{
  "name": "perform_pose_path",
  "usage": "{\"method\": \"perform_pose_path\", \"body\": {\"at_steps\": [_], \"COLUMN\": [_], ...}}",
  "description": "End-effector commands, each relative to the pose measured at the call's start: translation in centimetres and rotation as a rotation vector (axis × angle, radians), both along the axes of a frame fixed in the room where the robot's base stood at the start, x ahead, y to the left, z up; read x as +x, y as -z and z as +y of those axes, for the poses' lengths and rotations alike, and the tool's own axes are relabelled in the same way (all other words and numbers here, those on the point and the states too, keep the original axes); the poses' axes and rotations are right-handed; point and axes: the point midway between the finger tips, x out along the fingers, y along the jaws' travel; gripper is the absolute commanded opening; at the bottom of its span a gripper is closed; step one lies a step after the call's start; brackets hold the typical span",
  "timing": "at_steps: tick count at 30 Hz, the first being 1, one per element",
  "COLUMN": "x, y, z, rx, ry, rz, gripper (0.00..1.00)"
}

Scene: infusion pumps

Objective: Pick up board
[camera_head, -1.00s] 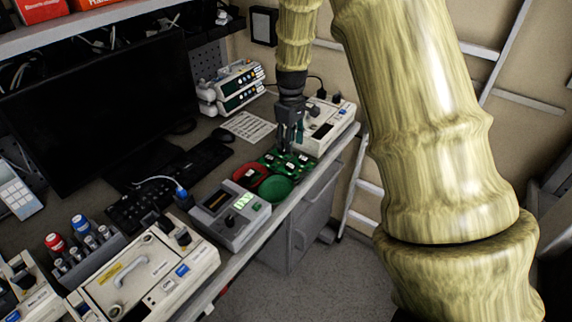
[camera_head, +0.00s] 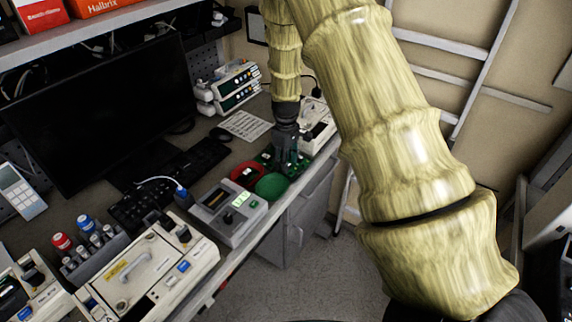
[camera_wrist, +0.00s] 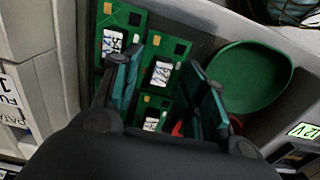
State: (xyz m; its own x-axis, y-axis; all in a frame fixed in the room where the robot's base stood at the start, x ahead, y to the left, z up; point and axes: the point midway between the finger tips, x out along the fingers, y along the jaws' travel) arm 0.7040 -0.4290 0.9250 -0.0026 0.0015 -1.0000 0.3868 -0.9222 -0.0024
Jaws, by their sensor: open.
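Green circuit boards with white labels lie on the bench in the head view, partly hidden by my gripper (camera_head: 285,160). In the wrist view one labelled board (camera_wrist: 160,73) shows between my open fingers (camera_wrist: 164,82). Another board (camera_wrist: 110,20) lies at the upper left, partly behind the left finger. A further labelled board (camera_wrist: 153,118) shows lower down, partly covered by my gripper. The fingers are apart and hold nothing; I cannot tell whether they touch a board.
A green dish (camera_head: 272,187) and a red dish (camera_head: 236,166) with a dark item inside stand beside the boards. A tester with a lit display (camera_head: 228,212) is in front. A pale device (camera_head: 318,128) stands behind, close to my gripper.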

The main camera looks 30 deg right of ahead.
Motion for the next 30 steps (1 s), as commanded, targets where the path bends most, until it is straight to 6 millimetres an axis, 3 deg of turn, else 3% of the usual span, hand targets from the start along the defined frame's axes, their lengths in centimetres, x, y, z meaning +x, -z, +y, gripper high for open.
{"method": "perform_pose_path", "body": {"at_steps": [12, 20, 30], "x": [0.0, -0.01, 0.0], "y": [0.86, 0.84, 0.78], "z": [-0.03, -0.03, -0.03], "rx": [-0.001, -0.001, -0.001], "ry": [0.0, 0.001, 0.0], "rz": [0.0, 0.0, 0.0], "gripper": [0.43, 0.0, 0.0]}}
